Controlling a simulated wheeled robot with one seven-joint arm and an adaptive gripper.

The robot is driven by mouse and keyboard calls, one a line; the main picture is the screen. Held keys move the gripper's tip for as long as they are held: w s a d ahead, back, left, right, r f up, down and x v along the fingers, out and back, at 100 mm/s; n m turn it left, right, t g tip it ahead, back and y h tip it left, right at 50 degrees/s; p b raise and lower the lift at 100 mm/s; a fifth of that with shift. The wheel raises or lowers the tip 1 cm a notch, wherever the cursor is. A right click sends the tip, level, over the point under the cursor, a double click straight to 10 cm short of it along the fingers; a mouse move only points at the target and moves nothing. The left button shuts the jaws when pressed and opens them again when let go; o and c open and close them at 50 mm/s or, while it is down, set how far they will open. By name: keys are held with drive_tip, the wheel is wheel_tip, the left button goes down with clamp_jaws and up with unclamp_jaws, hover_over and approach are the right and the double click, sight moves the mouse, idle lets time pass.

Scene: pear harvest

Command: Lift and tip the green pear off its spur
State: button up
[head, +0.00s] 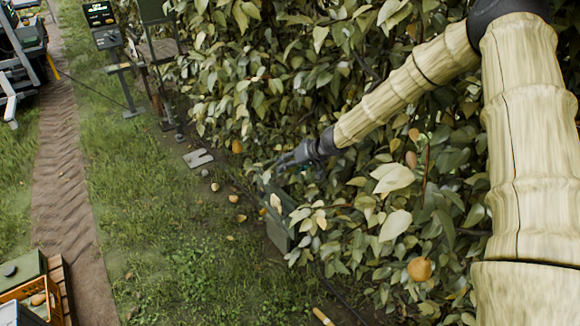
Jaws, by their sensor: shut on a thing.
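My arm reaches from the right into the leafy hedge, and my gripper (284,163) is at the hedge's left face, among leaves. Its dark fingers are small in this view and look closed. The green pear is not clearly made out; fingers and leaves cover the spot between the tips, and its spur cannot be seen.
An orange-yellow pear (420,269) hangs lower right, and another (236,146) shows left of the gripper. A green box (279,228) stands below the gripper. Fallen fruit (241,218) lies on the soil. An orange crate (48,296) is lower left. The grass strip is open.

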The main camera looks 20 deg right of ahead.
drive_tip(key=shift+s+f+t+b, duration=0.15)
drive_tip(key=shift+t+b, duration=0.15)
drive_tip(key=shift+b, duration=3.55)
drive_tip(key=b, duration=0.5)
drive_tip(key=shift+s+a, duration=0.15)
drive_tip(key=shift+s, duration=0.25)
drive_tip(key=b, duration=0.3)
drive_tip(key=t+b, duration=0.1)
drive_tip(key=b, duration=0.2)
drive_tip(key=shift+s+a+n+b, duration=0.15)
drive_tip(key=shift+s+n+b, duration=0.15)
drive_tip(key=shift+n+b, duration=0.1)
drive_tip(key=s+t+b, duration=0.1)
drive_tip(key=b, duration=0.9)
drive_tip(key=s+n+t+b, duration=0.1)
drive_tip(key=s+t+b, duration=0.1)
drive_tip(key=b, duration=0.8)
drive_tip(key=shift+s+a+b, duration=0.15)
drive_tip(key=shift+a+b, duration=0.2)
drive_tip(key=shift+a, duration=0.05)
drive_tip(key=shift+s+a+b, duration=0.1)
drive_tip(key=shift+s+b, duration=0.15)
drive_tip(key=shift+b, duration=0.85)
drive_tip(key=s+n+t, duration=0.1)
drive_tip(key=s+a+n+t+b, duration=0.1)
drive_tip(key=s+t, duration=0.1)
drive_tip(key=shift+s, duration=0.1)
